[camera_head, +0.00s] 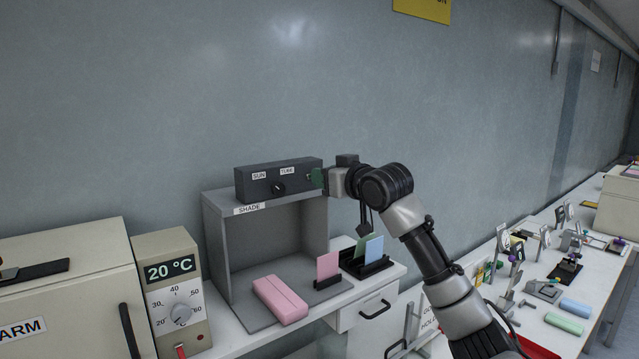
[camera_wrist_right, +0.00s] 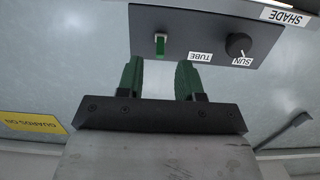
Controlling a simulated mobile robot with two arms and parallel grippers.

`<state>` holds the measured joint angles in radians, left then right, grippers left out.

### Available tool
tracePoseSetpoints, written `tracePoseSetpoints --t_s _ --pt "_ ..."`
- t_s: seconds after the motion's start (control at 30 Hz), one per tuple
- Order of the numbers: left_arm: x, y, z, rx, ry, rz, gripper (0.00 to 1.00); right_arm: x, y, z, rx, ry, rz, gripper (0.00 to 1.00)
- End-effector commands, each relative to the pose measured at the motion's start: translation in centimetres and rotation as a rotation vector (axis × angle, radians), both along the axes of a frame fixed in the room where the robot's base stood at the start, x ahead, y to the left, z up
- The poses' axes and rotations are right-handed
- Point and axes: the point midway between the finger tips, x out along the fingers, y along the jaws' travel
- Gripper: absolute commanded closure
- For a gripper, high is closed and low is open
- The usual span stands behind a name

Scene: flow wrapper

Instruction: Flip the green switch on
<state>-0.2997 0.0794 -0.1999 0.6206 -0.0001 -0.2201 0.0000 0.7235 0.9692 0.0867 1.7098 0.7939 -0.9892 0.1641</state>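The green switch (camera_wrist_right: 160,44) is a small green lever with a pale end on the dark control box (camera_wrist_right: 205,28). It shows in the right wrist view, left of the TUBE label. My right gripper (camera_wrist_right: 160,75) has its two green fingers apart with nothing between them. The switch lies just beyond the fingertips, roughly in line with the gap; contact does not show. In the head view the control box (camera_head: 270,181) sits on top of the grey SHADE booth, and my right gripper (camera_head: 318,178) is at its right end, hiding the switch. My left gripper is not in view.
A black knob (camera_head: 278,188) is on the box's front. The grey booth (camera_head: 215,235) holds a pink block (camera_head: 280,299) and a pink card (camera_head: 328,265). A rack with cards (camera_head: 365,264) stands right of the booth. The wall (camera_head: 130,110) is close behind.

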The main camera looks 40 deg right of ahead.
Motion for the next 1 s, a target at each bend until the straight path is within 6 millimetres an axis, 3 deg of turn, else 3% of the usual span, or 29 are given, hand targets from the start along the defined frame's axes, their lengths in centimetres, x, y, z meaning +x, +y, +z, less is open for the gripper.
tracePoseSetpoints --t_s 0.03,0.1,0.4,1.0 --pt "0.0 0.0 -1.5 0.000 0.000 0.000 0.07 -1.2 0.1 -0.6 -0.005 -0.001 -0.001 0.64" --pt "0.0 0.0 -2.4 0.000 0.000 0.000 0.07 -2.6 0.2 -0.4 -0.005 -0.001 -0.002 0.64" --pt "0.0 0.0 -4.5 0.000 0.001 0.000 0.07 -6.8 0.7 0.4 -0.002 -0.002 -0.001 0.64" --pt "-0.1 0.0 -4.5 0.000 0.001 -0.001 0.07 -7.2 0.8 0.8 0.000 -0.002 -0.001 0.64"
